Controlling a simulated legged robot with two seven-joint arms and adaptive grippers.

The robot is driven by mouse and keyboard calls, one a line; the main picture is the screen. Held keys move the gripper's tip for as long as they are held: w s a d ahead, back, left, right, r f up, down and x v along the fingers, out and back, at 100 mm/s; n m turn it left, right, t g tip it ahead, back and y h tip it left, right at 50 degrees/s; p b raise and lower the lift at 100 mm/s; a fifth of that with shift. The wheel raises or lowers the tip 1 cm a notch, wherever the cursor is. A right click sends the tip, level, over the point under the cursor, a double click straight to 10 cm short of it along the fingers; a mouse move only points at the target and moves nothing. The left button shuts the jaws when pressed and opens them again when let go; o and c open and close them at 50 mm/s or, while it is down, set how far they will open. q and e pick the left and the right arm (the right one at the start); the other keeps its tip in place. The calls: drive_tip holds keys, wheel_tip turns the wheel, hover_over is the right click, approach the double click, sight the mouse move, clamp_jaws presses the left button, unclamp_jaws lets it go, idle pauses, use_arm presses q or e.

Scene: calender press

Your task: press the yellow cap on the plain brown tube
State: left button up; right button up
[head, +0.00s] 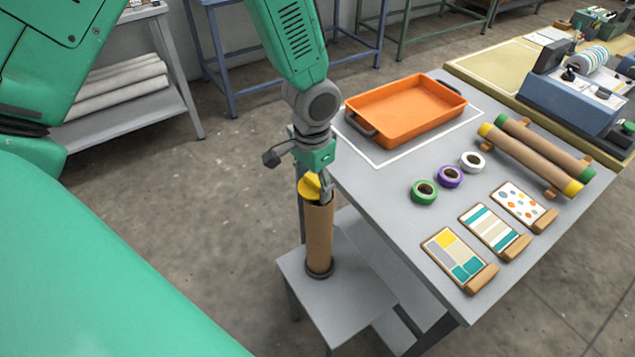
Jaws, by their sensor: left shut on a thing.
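The plain brown tube (319,238) stands upright in a dark round holder (320,271) on a small grey stand. My left gripper (318,186) points down at the tube's top end and is shut on the yellow cap (309,187). The cap is at the tube's mouth and looks tilted, sitting toward the left of the opening. The fingers hide part of the cap and rim, so I cannot tell whether the cap touches the tube or is seated in it. My right gripper is not in view.
A grey table (385,190) right of the stand bears an orange tray (405,110), tape rolls, sample cards and two capped brown tubes (530,160) on a rack. The small stand (350,285) is clear around the tube. A shelf (130,115) with rolls stands at the back left.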

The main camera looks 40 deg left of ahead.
use_arm(q)
drive_tip(key=shift+a, duration=0.2)
drive_tip(key=shift+d+f, duration=0.2)
drive_tip(key=shift+d, duration=0.8)
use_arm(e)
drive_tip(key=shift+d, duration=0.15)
use_arm(q)
drive_tip(key=shift+f, duration=0.1)
drive_tip(key=shift+a+f, duration=0.1)
drive_tip(key=shift+a, duration=0.2)
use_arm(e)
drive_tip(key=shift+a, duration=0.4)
use_arm(q)
drive_tip(key=shift+d, duration=0.5)
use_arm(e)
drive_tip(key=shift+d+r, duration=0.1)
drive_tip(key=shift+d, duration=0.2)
use_arm(q)
drive_tip(key=o, duration=1)
drive_tip(key=shift+a+f, duration=0.1)
drive_tip(key=shift+a, duration=0.05)
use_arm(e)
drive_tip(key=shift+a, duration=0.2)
